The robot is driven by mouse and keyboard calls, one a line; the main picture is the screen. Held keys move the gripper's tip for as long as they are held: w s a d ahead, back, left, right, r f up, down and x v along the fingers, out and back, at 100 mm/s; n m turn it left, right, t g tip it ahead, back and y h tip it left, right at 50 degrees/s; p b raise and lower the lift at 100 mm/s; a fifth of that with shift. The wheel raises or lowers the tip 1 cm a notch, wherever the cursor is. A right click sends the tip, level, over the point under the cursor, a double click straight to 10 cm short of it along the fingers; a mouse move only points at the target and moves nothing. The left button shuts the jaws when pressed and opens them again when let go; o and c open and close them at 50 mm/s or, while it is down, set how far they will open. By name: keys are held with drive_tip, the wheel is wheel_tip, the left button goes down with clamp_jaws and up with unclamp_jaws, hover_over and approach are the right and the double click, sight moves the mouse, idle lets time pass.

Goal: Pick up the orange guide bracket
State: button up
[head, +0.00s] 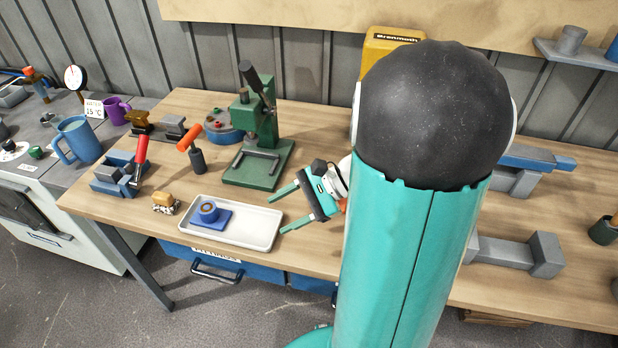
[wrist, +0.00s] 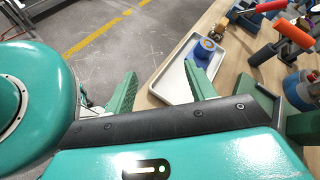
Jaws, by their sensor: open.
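I cannot tell for sure which thing is the orange guide bracket. A small orange patch (head: 342,205) shows beside my gripper's wrist in the head view, mostly hidden by my arm. A brass-brown bracket-like block (head: 140,121) stands at the back left of the table, beside a similar grey block (head: 173,127). My gripper (head: 277,215) is open and empty, its fingers pointing left at the right end of the white tray (head: 268,240). In the wrist view my gripper's fingers (wrist: 161,70) are wide apart, with nothing between them.
The tray holds a blue block with a ring (head: 210,212). A green press (head: 259,140) stands behind it. A red-orange-handled tool (head: 190,140), a blue vise (head: 118,175) and a yellow-topped block (head: 163,200) are to the left. Grey parts (head: 515,253) lie at the right.

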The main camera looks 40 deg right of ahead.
drive_tip(key=d+f+m+t+h, duration=0.1)
drive_tip(key=d+f+m+t, duration=0.1)
drive_tip(key=d, duration=0.4)
drive_tip(key=s+d+f+m+t+h, duration=0.1)
drive_tip(key=d+f+m+t+h, duration=0.1)
drive_tip(key=d+m+t, duration=0.3)
drive_tip(key=d+f+m+t+h, duration=0.1)
drive_tip(key=d+f+m+t, duration=0.2)
drive_tip(key=d+m, duration=0.3)
drive_tip(key=shift+s+d+f+t+h, duration=0.2)
drive_tip(key=shift+d+t, duration=0.15)
drive_tip(key=shift+d, duration=0.35)
drive_tip(key=shift+s+d+f+t+h, duration=0.1)
drive_tip(key=shift+s+d+t, duration=0.2)
drive_tip(key=shift+d, duration=0.35)
drive_tip(key=x, duration=0.7)
drive_tip(key=shift+w+a, duration=0.1)
drive_tip(key=shift+w, duration=0.2)
clamp_jaws()
drive_tip(key=shift+r, duration=0.15)
